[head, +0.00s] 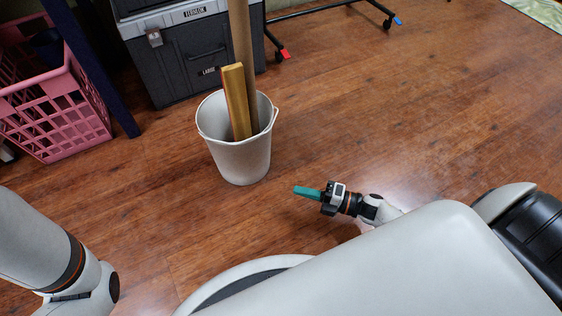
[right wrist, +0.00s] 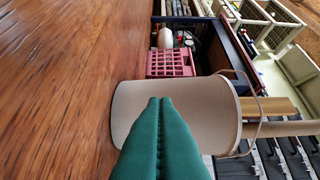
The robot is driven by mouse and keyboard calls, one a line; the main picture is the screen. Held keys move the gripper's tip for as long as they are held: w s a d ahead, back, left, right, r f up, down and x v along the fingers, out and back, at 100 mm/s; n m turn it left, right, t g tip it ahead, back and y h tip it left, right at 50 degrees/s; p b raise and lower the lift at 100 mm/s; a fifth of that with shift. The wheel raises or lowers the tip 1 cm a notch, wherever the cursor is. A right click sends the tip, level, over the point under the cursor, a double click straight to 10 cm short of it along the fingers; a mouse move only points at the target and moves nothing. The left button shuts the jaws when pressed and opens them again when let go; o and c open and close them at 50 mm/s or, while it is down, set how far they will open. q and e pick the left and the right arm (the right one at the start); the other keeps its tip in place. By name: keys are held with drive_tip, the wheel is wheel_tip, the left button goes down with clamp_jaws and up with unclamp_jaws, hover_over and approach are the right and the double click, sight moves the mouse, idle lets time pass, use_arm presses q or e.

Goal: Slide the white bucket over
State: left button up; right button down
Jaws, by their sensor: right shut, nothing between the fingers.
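The white bucket (head: 240,160) stands upright on the wooden floor in the head view. A short yellowish wooden piece (head: 236,100) and a tall brown pole (head: 243,50) stand in it. My right gripper (head: 297,190) is low over the floor, to the right of the bucket and a little nearer to me. Its green fingers are shut together and empty, pointing left, with a gap to the bucket in the head view. In the right wrist view the fingers (right wrist: 160,105) overlap the bucket's side (right wrist: 190,100); contact cannot be told there. My left gripper is out of view; only the left arm shows.
A dark toolbox (head: 190,60) stands behind the bucket. A pink crate (head: 60,110) and a dark blue post (head: 95,75) are at the left. A wheeled stand (head: 320,10) is at the back.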

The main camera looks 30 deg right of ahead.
sight(251, 169)
drive_tip(key=b+x, duration=0.5)
drive_tip(key=x, duration=0.5)
drive_tip(key=shift+w+f, duration=0.1)
drive_tip(key=shift+f, duration=0.1)
drive_tip(key=shift+w+d+b, duration=0.15)
drive_tip(key=shift+w+b, duration=0.65)
drive_tip(key=shift+w, duration=0.35)
drive_tip(key=shift+w+r+b, duration=0.15)
drive_tip(key=shift+w+b, duration=0.15)
drive_tip(key=shift+w, duration=0.2)
drive_tip(key=shift+w+r, duration=0.1)
